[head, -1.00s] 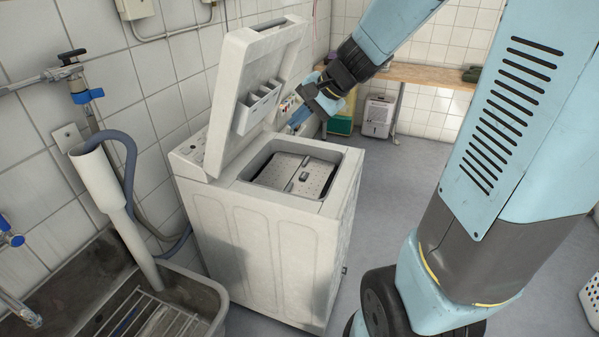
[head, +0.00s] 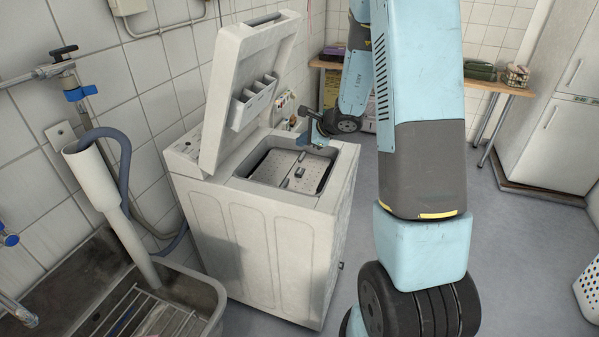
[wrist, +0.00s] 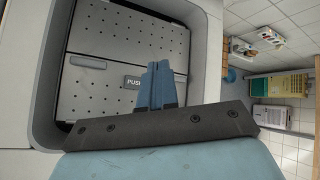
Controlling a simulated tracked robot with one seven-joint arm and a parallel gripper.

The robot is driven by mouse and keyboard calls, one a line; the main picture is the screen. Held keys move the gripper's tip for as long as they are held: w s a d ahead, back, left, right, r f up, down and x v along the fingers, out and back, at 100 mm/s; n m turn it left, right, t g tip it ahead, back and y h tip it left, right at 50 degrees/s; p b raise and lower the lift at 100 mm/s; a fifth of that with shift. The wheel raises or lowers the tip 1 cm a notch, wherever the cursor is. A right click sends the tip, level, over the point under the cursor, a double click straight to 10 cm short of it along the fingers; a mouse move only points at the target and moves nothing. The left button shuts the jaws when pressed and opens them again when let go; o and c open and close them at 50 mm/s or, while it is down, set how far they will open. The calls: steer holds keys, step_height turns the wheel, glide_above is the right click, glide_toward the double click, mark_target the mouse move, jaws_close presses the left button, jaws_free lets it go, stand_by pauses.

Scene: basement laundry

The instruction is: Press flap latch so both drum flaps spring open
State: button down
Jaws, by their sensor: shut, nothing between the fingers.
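The white top-loading washing machine (head: 262,225) stands with its lid (head: 240,85) raised. Inside its opening, the two perforated metal drum flaps (head: 316,168) lie shut and level. The flap latch (head: 299,172) is a small dark piece at the seam between them. In the wrist view the latch (wrist: 132,83) reads "PUSH", partly hidden by my fingers. My gripper (head: 304,141) is shut and empty, with blue fingers pointing down above the far right part of the opening. In the wrist view the gripper tips (wrist: 158,68) appear just right of the latch. I cannot tell the height gap.
The opening's rim (wrist: 211,60) surrounds the flaps, and the raised lid stands on the left. A sink (head: 190,290) and a grey drain hose (head: 126,165) are at left. Small items (head: 288,112) sit behind the machine.

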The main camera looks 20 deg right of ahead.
mark_target(302, 172)
stand_by(0.3)
steer(key=shift+a+f, duration=0.1)
steer(key=shift+f, duration=4.25)
steer(key=shift+f, duration=0.1)
steer(key=shift+f, duration=0.25)
